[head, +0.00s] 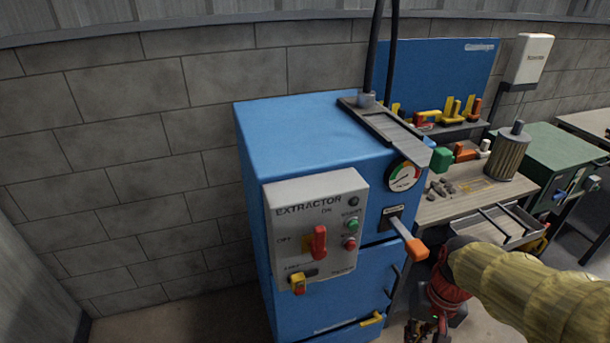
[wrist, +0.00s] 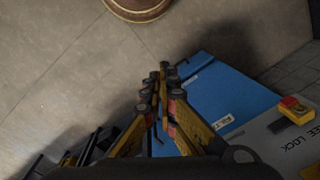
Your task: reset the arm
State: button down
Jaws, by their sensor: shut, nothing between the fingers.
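My arm, in a yellow sleeve with a red joint, comes in from the right of the head view. My gripper (head: 428,328) hangs low at the bottom edge of that view, to the right of the blue extractor cabinet (head: 205,140). In the wrist view my gripper (wrist: 163,82) points down over the floor. Its two fingers are together with nothing between them. The blue lower part of the cabinet (wrist: 225,95) shows beside the fingers in the wrist view. No drag chain can be made out in either view.
The cabinet front carries a grey control panel (head: 340,195) with a red switch, and a lever with an orange handle (head: 416,248). A workbench (head: 440,208) with tools and a green cabinet (head: 545,150) stand at the right. Floor (wrist: 60,60) is open below my gripper.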

jog(key=s+a+r+n+t, duration=0.1)
jog(key=s+a+r+t, duration=0.1)
jog(key=r, duration=0.5)
jog(key=s+a+r+n+t+h, duration=0.1)
jog(key=s+a+r+n+t, duration=0.1)
jog(key=r, duration=0.5)
jog(key=shift+t, duration=0.8)
